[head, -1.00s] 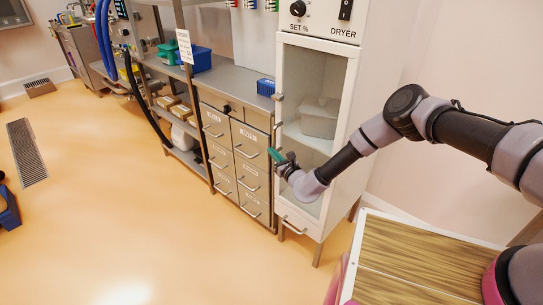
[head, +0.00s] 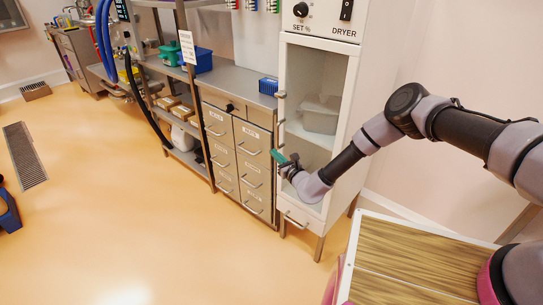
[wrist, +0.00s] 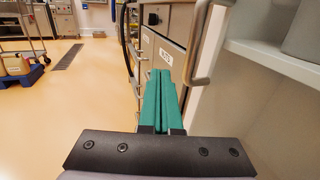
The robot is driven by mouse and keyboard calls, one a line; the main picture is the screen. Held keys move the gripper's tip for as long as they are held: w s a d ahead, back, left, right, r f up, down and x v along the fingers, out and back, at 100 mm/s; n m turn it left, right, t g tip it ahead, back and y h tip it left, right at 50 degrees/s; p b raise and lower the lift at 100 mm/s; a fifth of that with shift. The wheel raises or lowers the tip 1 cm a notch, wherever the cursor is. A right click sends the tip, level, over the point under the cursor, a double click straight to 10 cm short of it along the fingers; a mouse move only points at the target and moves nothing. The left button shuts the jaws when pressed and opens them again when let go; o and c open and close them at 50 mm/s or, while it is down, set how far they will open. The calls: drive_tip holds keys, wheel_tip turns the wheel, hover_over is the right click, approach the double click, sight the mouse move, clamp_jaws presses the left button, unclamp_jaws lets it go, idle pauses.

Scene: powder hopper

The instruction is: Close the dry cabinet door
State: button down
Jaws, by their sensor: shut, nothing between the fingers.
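The dry cabinet (head: 372,95) is white and tall, under a panel marked DRYER. A grey vertical bar handle (wrist: 209,45) is at the door's left edge, also seen in the head view (head: 280,107). My gripper (head: 275,155) has green fingers, shut and empty. In the wrist view the fingertips (wrist: 160,72) are just left of the handle's lower end; contact is unclear.
Steel drawers (head: 240,155) with bar handles stand close at the left of the cabinet, under a bench with blue bins (head: 203,60). A wood-patterned top (head: 410,260) is at the lower right. The orange floor (head: 120,200) is open at left.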

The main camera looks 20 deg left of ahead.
drive_tip(key=s+d, duration=0.3)
drive_tip(key=s, duration=0.7)
drive_tip(key=w+a+r+n+g+y, duration=0.1)
drive_tip(key=w+r+n+g+y, duration=0.2)
drive_tip(key=r, duration=0.8)
drive_tip(key=a+r+n+g+y, duration=0.1)
drive_tip(key=r+n+g+y, duration=0.3)
drive_tip(key=r, duration=0.6)
drive_tip(key=s+d+r+n+g+h, duration=0.2)
drive_tip(key=d+r+n+g, duration=0.2)
drive_tip(key=r+n, duration=0.3)
drive_tip(key=s+d+r+n+g+h, duration=0.15)
drive_tip(key=d+r+n+g, duration=0.3)
drive_tip(key=r, duration=0.55)
drive_tip(key=s+d+r+n+t+h, duration=0.1)
drive_tip(key=s+d+r+t+h, duration=0.3)
drive_tip(key=d, duration=1.1)
drive_tip(key=s+d+r+t+h, duration=0.4)
drive_tip(key=d+r+h, duration=0.2)
drive_tip(key=d, duration=0.9)
drive_tip(key=s+d+r+n+t+h, duration=0.1)
drive_tip(key=s+d+r+t+h, duration=0.3)
drive_tip(key=d, duration=1.2)
wheel_tip(320, 180, up, 3)
drive_tip(key=shift+s+r+n+h, duration=0.1)
drive_tip(key=shift+s+n+h, duration=0.25)
drive_tip(key=shift+h, duration=0.6)
